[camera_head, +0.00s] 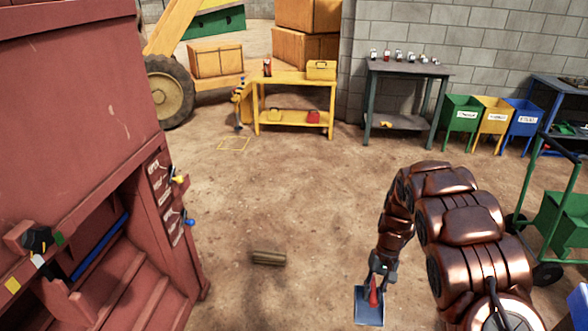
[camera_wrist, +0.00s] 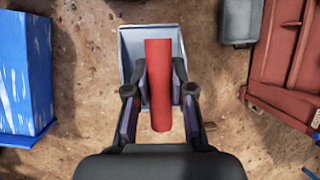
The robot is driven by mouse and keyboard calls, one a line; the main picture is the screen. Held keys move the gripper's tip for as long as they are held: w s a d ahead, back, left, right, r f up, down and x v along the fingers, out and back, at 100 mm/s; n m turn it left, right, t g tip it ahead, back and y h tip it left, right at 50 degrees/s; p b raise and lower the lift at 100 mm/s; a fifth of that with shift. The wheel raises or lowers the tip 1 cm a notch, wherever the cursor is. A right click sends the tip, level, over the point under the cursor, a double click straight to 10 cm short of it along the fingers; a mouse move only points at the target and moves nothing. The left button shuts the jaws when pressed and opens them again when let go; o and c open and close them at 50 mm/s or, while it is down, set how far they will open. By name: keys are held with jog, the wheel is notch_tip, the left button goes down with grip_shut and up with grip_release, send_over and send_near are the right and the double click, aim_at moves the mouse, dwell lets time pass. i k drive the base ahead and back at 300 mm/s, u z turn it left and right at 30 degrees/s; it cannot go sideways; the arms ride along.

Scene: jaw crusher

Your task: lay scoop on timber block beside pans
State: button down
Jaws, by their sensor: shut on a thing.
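My gripper (camera_head: 377,272) is shut on the red handle of the scoop (camera_head: 369,308). The scoop has a blue-grey pan and hangs in the air over the dirt floor. In the wrist view my gripper (camera_wrist: 159,90) has a finger on each side of the red handle, and the scoop's pale pan (camera_wrist: 130,60) shows beyond it. A short brown block (camera_head: 269,258), which looks like timber, lies on the floor left of my gripper. A small brown piece also shows right of the fingers in the wrist view (camera_wrist: 209,126). I cannot make out the pans for certain.
A red machine (camera_head: 75,110) stands at the left. A grey container (camera_wrist: 241,22) and a blue box (camera_wrist: 22,70) flank the scoop in the wrist view. A yellow table (camera_head: 293,84), a grey bench (camera_head: 405,72) and a green cart (camera_head: 562,222) stand farther off.

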aim_at(270, 254)
jog(key=i, duration=2.55)
jog(key=u, duration=1.3)
